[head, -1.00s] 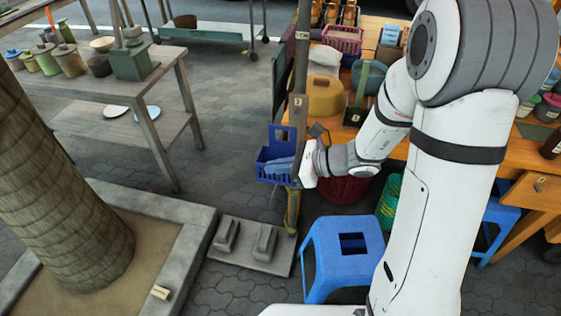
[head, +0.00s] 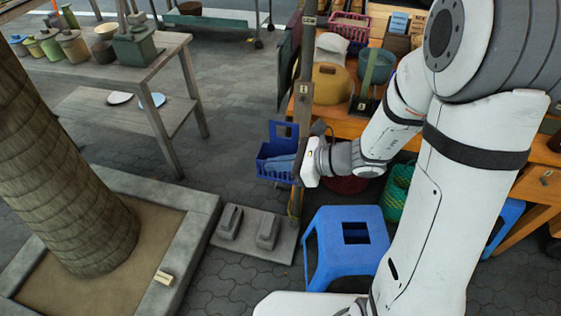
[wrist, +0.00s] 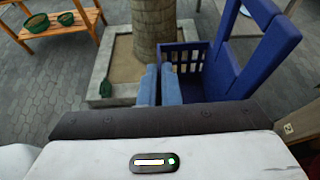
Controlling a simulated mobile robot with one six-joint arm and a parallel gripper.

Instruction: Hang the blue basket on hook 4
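The blue basket (head: 277,168) has slatted walls and a tall upright handle. It is held in the air, left of the wooden post (head: 306,62). My gripper (head: 296,166) reaches it from the right, beside the post. In the wrist view, its two light-blue fingers (wrist: 159,86) are close together at the left edge of the basket (wrist: 217,78) and appear shut on its wall. The handle rises at the right. The post carries small number tags; one tag (head: 303,88) is above my gripper. I cannot make out hook 4.
A grey base with two blocks (head: 252,232) lies at the post's foot. A blue stool (head: 346,232) stands right of it. A trunk in a stone-edged planter (head: 172,236) is at left. A crowded wooden stall is behind right. Paved floor is open behind the basket.

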